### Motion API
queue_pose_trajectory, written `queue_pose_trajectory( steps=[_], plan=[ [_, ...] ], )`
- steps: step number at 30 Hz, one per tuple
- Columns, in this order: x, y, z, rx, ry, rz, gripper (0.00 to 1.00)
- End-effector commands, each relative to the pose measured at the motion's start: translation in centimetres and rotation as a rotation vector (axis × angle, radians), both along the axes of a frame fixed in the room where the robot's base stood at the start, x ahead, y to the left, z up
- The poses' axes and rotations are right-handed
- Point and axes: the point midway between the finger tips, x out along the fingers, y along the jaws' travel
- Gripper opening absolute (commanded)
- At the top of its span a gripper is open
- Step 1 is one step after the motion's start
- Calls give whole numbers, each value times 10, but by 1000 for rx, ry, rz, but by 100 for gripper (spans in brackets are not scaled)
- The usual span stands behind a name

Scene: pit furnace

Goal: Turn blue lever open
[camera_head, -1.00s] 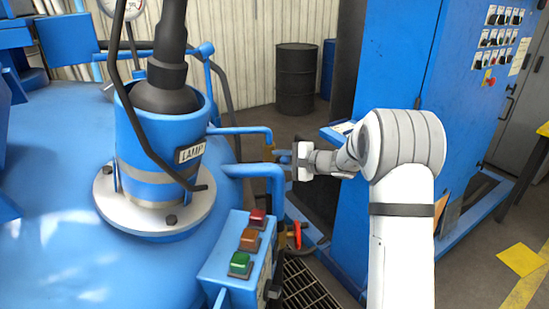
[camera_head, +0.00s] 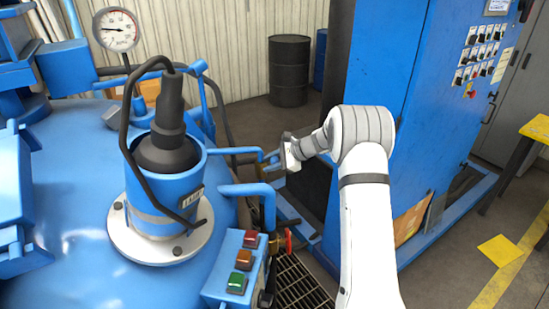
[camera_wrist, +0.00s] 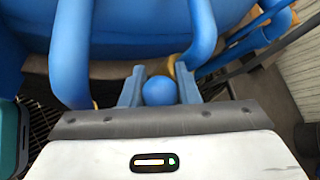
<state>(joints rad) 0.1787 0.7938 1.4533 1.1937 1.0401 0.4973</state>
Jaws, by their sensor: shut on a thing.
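The blue lever shows in the wrist view as a round blue knob (camera_wrist: 158,91). It sits between the two blue fingers of my gripper (camera_wrist: 158,86), which are shut on it. In the head view my gripper (camera_head: 270,160) reaches left from the white arm, beside the blue bent pipes at the right edge of the big blue furnace (camera_head: 85,240). The lever's shaft and its angle are hidden by my gripper.
A blue pipe (camera_head: 245,189) bends down just below my gripper. A button box (camera_head: 238,270) and a red lever (camera_head: 288,240) lie nearer the front. A blue cabinet (camera_head: 400,110) stands close on the right. A black drum (camera_head: 289,70) stands behind.

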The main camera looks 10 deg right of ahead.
Motion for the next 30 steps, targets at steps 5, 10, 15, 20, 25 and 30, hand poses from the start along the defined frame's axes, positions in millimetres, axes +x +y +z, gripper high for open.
queue_pose_trajectory(
  steps=[5, 10, 15, 20, 25, 30],
  plan=[
    [-1, 4, 0, 4, 20, 6, 0],
    [-2, 4, -1, 4, 21, 6, 0],
    [-2, 4, -2, 4, 23, 6, 29],
    [-1, 3, -2, 2, 21, 5, 42],
    [0, 2, 0, 2, 17, 1, 50],
    [1, 1, 2, 2, 12, -2, 50]
  ],
)
